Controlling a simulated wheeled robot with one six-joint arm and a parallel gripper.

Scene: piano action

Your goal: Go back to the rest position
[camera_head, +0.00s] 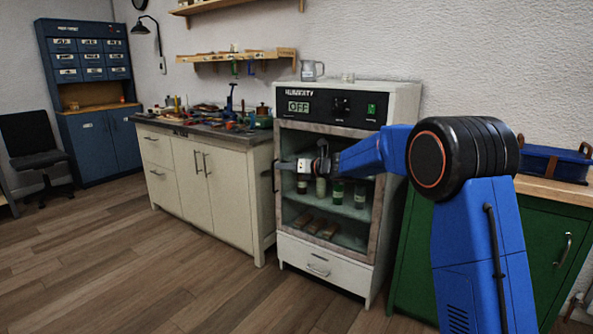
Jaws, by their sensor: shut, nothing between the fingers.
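My blue arm reaches from the right toward the humidity cabinet (398,104) in the middle of the view. My gripper (284,165) is in front of the upper part of the cabinet's glass door, pointing left toward the door's left edge. It looks shut and empty, small in the picture. I cannot tell whether it touches the door. The cabinet's display reads OFF, and a green switch is lit at its upper right. The door appears closed. Several jars (338,192) stand on a shelf behind the glass, partly hidden by my gripper.
A cream workbench (222,194) cluttered with tools stands left of the cabinet. A green cabinet (415,245) with a blue case (552,165) on top is at the right. A blue cupboard (97,140) and black chair (35,145) stand far left. The wooden floor (130,270) in front is clear.

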